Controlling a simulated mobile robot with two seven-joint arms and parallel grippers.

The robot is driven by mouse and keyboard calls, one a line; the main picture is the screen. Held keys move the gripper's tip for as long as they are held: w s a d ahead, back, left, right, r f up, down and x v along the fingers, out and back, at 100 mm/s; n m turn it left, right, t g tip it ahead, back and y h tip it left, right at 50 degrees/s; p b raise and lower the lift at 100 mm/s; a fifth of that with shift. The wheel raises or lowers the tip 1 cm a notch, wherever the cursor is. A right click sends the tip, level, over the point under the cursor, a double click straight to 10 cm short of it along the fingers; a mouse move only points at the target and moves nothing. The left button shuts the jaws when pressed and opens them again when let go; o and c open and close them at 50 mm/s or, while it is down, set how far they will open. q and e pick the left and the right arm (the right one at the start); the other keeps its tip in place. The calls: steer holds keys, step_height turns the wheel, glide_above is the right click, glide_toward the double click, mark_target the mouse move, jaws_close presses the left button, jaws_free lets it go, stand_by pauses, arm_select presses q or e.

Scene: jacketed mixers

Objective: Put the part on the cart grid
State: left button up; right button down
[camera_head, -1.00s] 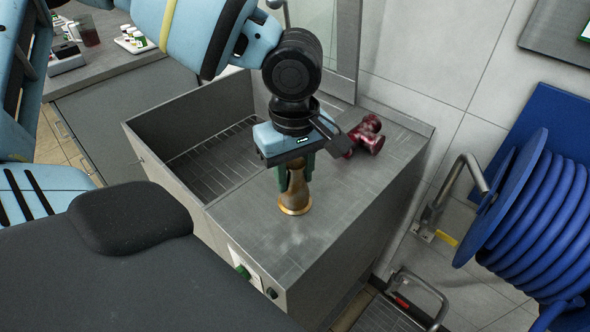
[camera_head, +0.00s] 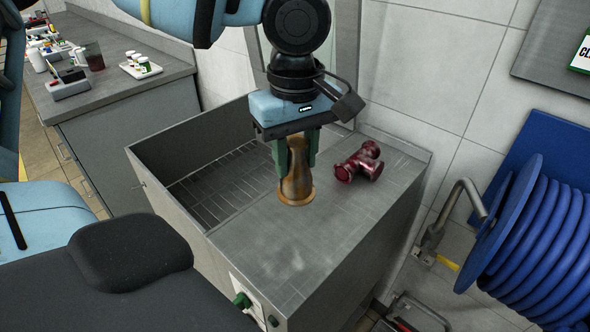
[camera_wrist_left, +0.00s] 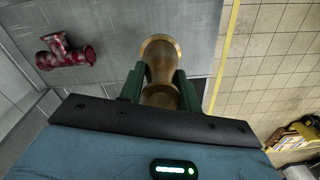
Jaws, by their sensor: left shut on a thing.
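The part is a brass, waisted fitting with a flared round rim (camera_head: 296,180). It also shows in the left wrist view (camera_wrist_left: 160,60), upside down with the rim away from me. My left gripper (camera_head: 296,160) points down with its green fingers shut on the part, one on each side. In the left wrist view the gripper (camera_wrist_left: 160,82) hides part of the narrow end. The part hangs upright over the grey worktop (camera_head: 290,245) and looks a little above it. I cannot identify a cart grid for sure. My right gripper is not in view.
A dark red pipe fitting (camera_head: 360,162) lies on the worktop, right of the part. An open basin with a wire grid (camera_head: 215,185) is at left. A blue hose reel (camera_head: 530,240) and a metal pipe (camera_head: 465,195) are at right. A metal frame with a handle (camera_head: 415,312) is low right.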

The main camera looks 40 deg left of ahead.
arm_select(q)
steer(key=shift+r, duration=0.2)
